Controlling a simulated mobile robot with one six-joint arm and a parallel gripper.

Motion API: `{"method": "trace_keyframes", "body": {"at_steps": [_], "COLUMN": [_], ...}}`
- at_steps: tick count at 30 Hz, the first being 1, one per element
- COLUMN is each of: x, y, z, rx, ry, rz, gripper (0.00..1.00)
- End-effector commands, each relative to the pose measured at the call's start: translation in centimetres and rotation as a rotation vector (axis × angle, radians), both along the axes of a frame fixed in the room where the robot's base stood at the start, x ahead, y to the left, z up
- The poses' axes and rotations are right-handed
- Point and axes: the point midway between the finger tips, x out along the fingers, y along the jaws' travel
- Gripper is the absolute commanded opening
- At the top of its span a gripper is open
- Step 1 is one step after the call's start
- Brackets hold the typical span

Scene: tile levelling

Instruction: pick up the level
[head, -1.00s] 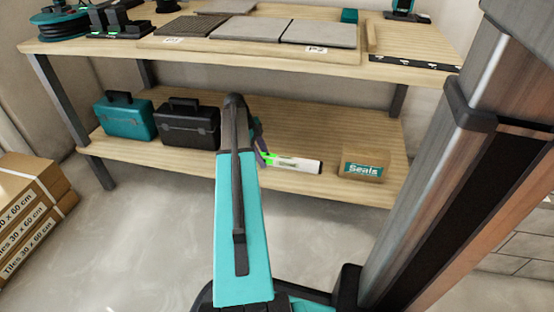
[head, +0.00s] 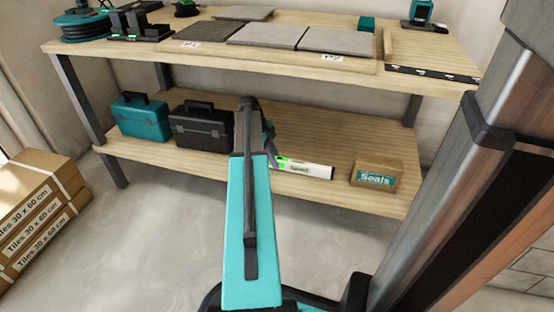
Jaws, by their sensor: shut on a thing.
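The level (head: 306,168) is a white bar with a green part, at the lower shelf in the middle of the head view. Its left end is at my gripper (head: 271,156), and its right end points toward the cardboard Seals box. My gripper is shut on the level, though my arm hides most of the jaws. I cannot tell whether the level rests on the shelf or is slightly above it.
The lower shelf (head: 330,202) also holds a teal toolbox (head: 141,118), a black toolbox (head: 202,127) and the Seals box (head: 376,173). The tabletop (head: 130,50) above carries grey tiles (head: 268,35) and a black strip (head: 432,74). Tile cartons (head: 35,215) stand at left.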

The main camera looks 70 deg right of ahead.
Motion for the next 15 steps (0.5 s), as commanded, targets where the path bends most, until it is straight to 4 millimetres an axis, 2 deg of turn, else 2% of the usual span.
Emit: {"method": "trace_keyframes", "body": {"at_steps": [9, 15], "x": [0.0, -0.3], "y": [0.0, 2.3], "z": [3.3, 3.2], "rx": [-0.001, 0.000], "ry": [0.000, 0.001], "rz": [-0.001, 0.001], "gripper": [0.00, 0.00]}}
